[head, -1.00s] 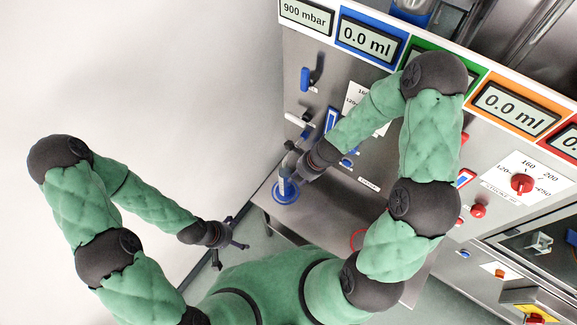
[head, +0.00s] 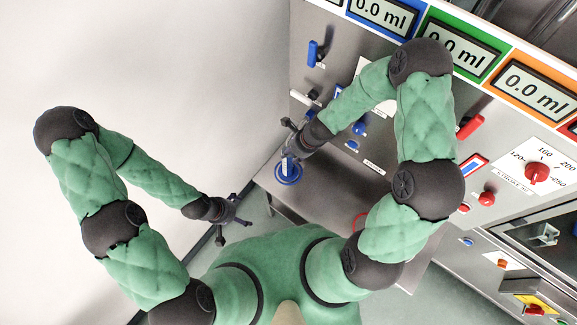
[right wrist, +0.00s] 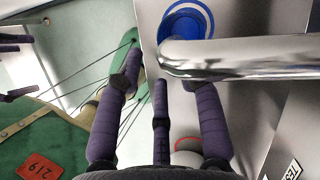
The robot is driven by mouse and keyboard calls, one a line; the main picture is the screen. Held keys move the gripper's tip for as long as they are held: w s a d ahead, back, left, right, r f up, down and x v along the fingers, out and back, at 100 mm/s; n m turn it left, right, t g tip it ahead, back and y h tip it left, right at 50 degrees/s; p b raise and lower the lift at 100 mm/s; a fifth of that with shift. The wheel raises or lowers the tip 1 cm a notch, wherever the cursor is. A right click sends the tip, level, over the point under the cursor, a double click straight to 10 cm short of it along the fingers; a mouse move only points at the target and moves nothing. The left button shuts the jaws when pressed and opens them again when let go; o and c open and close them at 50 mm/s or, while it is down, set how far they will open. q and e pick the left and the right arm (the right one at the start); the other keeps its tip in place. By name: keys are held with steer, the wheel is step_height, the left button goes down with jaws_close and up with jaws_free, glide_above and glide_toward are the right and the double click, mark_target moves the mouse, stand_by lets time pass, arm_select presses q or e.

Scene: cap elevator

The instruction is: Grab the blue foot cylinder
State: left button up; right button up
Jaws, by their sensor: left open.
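The foot cylinder's round blue foot (head: 289,174) stands on the steel shelf in the head view. Its upper part is partly hidden by my right gripper (head: 290,140), which is just above and beside it. In the right wrist view the blue foot (right wrist: 187,21) is at the top, and a shiny tube (right wrist: 245,56) runs rightward from it; I cannot tell whether this tube is the cylinder's body. My right gripper's dark fingers (right wrist: 165,85) are spread, with the tube just past their tips and nothing held. My left gripper (head: 238,212) is open and empty, away to the left.
The steel shelf (head: 330,195) juts from a machine panel with coloured displays, blue levers (head: 313,52) and red knobs (head: 536,172). A red ring (head: 360,221) lies near the shelf's right part. The floor at left is free.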

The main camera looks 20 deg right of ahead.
mark_target(288, 162)
steer(key=x, duration=0.2)
steer(key=shift+w+a+f+b, duration=0.1)
steer(key=shift+f+b, duration=0.2)
steer(key=shift+b, duration=0.1)
jaws_close()
steer(key=shift+r, duration=0.2)
